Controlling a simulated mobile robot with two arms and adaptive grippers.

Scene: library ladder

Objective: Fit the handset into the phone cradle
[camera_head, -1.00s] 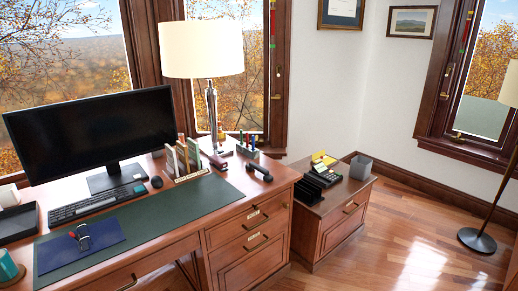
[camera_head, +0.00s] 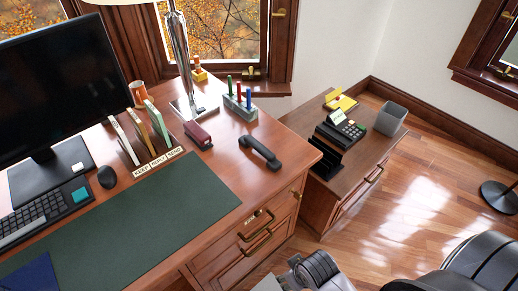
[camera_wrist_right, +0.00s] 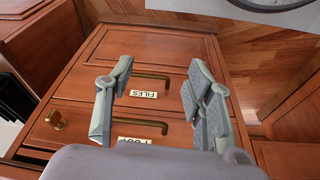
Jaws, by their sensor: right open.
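The black handset (camera_head: 260,152) lies on the wooden desk top, near its right edge, in the head view. The phone cradle, a dark unit with a keypad (camera_head: 349,129), sits on the low side cabinet to the right of the desk. My right gripper (camera_head: 308,274) is at the bottom of the head view, in front of the desk drawers and well apart from the handset. In the right wrist view its fingers (camera_wrist_right: 160,92) are spread with nothing between them, facing the drawer fronts. My left gripper is not in view.
A stapler (camera_head: 198,134), a pen holder (camera_head: 240,106) and a lamp stand (camera_head: 183,65) are near the handset. On the cabinet, a black slotted rack (camera_head: 325,158), yellow notes (camera_head: 341,102) and a grey bin (camera_head: 390,118) surround the cradle. Desk around the handset is clear.

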